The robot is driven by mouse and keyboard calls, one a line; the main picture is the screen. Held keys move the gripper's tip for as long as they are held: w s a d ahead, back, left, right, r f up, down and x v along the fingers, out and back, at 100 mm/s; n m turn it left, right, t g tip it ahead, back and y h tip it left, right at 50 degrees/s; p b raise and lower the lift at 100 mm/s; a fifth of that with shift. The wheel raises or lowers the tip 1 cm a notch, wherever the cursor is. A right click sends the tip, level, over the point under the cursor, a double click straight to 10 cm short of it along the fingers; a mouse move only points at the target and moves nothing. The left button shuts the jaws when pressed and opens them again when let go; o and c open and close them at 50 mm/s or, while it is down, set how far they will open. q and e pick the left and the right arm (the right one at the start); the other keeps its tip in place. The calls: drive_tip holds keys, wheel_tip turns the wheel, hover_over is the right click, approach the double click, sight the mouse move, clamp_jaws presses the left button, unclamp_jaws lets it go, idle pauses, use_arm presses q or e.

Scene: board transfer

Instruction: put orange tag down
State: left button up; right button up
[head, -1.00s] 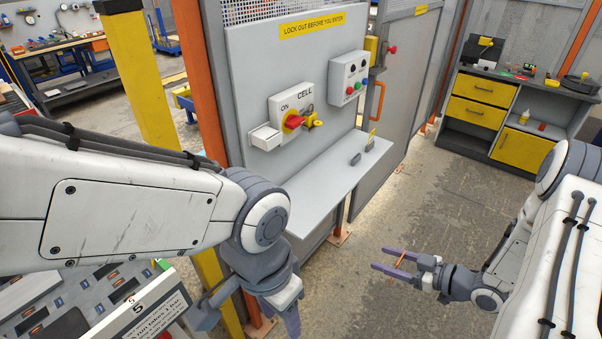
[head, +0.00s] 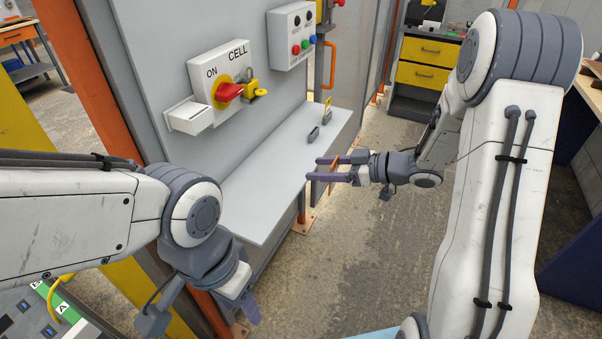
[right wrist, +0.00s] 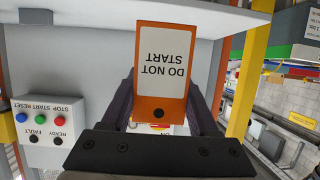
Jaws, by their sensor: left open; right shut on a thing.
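The orange tag (right wrist: 160,104), with a white "DO NOT START" label, is between the fingers of my right gripper (right wrist: 165,110) in the right wrist view, its lettering upside down. In the head view my right gripper (head: 338,169) is shut on the tag, of which only a thin orange sliver (head: 332,186) shows. The gripper is at the front right edge of the grey shelf (head: 262,165). My left gripper (head: 246,305) is open and empty, pointing down below the shelf's left front, its fingers partly overlapping in view.
A red rotary switch (head: 228,92) with a yellow padlock (head: 255,90) is on the panel above the shelf. A small dark block (head: 313,134) and a small yellow-marked item (head: 326,108) stand at the shelf's far end. The shelf's middle is clear. A button box (head: 295,38) hangs above.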

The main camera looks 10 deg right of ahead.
drive_tip(key=s+a+r+b, duration=0.1)
drive_tip(key=a+r+b, duration=0.5)
drive_tip(key=a+b, duration=0.15)
drive_tip(key=w+a+f+b, duration=0.1)
drive_tip(key=a+f, duration=0.1)
drive_tip(key=a, duration=0.1)
drive_tip(key=w+a+f+b, duration=0.1)
drive_tip(key=a+f, duration=0.1)
drive_tip(key=a, duration=0.1)
drive_tip(key=w+a+f+b, duration=0.1)
drive_tip(key=a+f+b, duration=0.1)
drive_tip(key=a+f, duration=0.1)
drive_tip(key=shift+w+a, duration=0.25)
drive_tip(key=shift+a, duration=0.25)
wheel_tip(320, 180, down, 4)
drive_tip(key=shift+f+b, duration=0.1)
drive_tip(key=shift+b, duration=0.8)
use_arm(q)
wheel_tip(320, 180, down, 16)
drive_tip(key=shift+r, duration=0.15)
use_arm(e)
drive_tip(key=o, duration=1.1)
